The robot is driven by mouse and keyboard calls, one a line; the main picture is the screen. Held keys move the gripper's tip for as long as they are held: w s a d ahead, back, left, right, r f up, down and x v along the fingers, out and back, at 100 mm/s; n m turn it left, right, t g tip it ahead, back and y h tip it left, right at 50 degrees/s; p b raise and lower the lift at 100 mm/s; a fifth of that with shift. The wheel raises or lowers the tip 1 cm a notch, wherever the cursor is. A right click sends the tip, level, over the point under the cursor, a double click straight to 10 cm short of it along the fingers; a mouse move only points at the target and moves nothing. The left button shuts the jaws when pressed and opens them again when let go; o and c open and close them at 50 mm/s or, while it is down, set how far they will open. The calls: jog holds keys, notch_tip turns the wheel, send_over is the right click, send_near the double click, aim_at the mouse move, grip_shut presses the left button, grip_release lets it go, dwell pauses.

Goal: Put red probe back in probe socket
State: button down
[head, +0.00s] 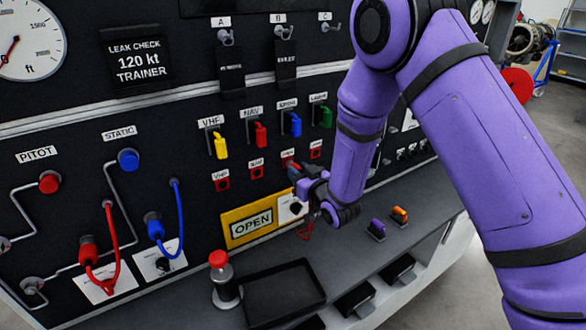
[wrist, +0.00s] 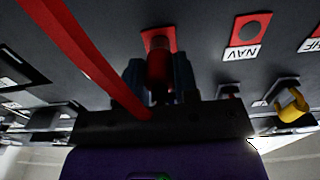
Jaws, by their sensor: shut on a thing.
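My gripper (wrist: 160,82) is shut on the red probe (wrist: 160,68), which sits between its two dark fingers. In the wrist view the probe's far end overlaps a red-edged socket plate (wrist: 157,35) on the dark panel; I cannot tell whether it is inside the hole. A red cable (wrist: 88,55) runs from the gripper toward the upper left. In the head view my gripper (head: 299,178) is close to the panel, right of the NAV socket (head: 257,172), and hides most of the probe and the socket behind it.
A yellow-framed OPEN sign (head: 232,215) is left of the gripper. Below are a red-topped post (head: 219,258) and a black tray (head: 247,308) on the ledge. Red (head: 120,230) and blue (head: 184,232) hoses hang at left.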

jog(key=shift+s+d, duration=0.45)
jog(key=shift+s, duration=0.15)
jog(key=shift+v, duration=1.3)
